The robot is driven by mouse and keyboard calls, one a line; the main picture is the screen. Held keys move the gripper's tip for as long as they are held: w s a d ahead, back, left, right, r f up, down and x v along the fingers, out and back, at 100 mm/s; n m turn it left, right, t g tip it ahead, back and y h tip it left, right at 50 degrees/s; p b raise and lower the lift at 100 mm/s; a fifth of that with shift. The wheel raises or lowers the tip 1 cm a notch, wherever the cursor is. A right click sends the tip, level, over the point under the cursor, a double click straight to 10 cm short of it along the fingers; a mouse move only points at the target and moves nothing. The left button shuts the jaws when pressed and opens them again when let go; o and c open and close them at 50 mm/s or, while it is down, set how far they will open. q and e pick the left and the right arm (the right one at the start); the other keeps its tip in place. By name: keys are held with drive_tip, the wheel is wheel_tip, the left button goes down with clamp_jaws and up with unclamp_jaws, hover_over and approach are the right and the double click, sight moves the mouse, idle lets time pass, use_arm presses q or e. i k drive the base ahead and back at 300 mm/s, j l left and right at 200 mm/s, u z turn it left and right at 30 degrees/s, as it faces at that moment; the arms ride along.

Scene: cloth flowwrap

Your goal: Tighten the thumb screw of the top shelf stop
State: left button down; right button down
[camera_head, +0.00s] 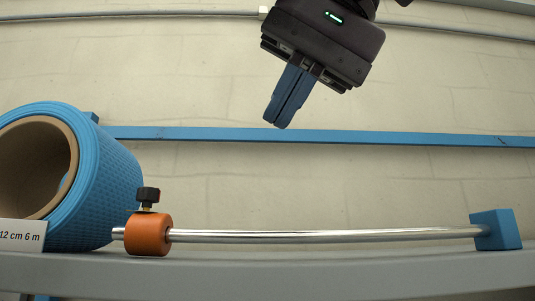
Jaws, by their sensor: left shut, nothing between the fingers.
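The shelf stop is an orange collar (148,234) on a shiny metal rod (320,236), beside the blue roll. Its black thumb screw (148,196) stands upright on top of the collar, with a short bit of brass-coloured shank showing beneath the knob. My left gripper (276,124) hangs from the top of the view, up and to the right of the thumb screw and apart from it. Its blue fingers are shut together with nothing between them. My right gripper is not in view.
A large blue textured roll (105,180) with a brown core lies at the left, behind a white label (20,234). A blue block (496,230) holds the rod's right end. A grey shelf edge (300,272) runs below; a blue rail (330,137) crosses behind.

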sight(146, 195)
drive_tip(key=k, duration=1)
